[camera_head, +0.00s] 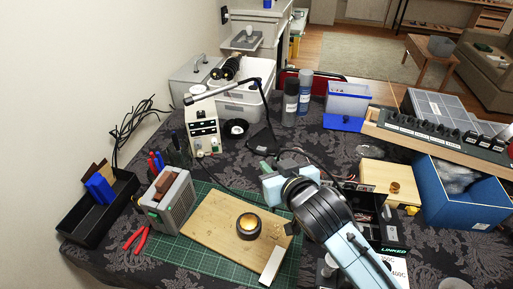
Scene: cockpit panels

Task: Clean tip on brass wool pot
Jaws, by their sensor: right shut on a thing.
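The brass wool pot (249,226) is a small round dark pot with a golden middle. It stands on the wooden board (215,218) on the green cutting mat. My right gripper (279,166) is behind and to the right of the pot, apart from it, over the far edge of the board. It is shut on what looks like the soldering iron, whose body and tip are mostly hidden by my wrist. A dark cable runs to it from the back. My left gripper is not in view.
A white soldering station (202,130) stands behind the board. A grey box-shaped unit (174,207) stands at the board's left, by red-handled pliers (137,239). A blue bin (457,213) and a small wooden box (388,184) are at the right. Bare board surrounds the pot.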

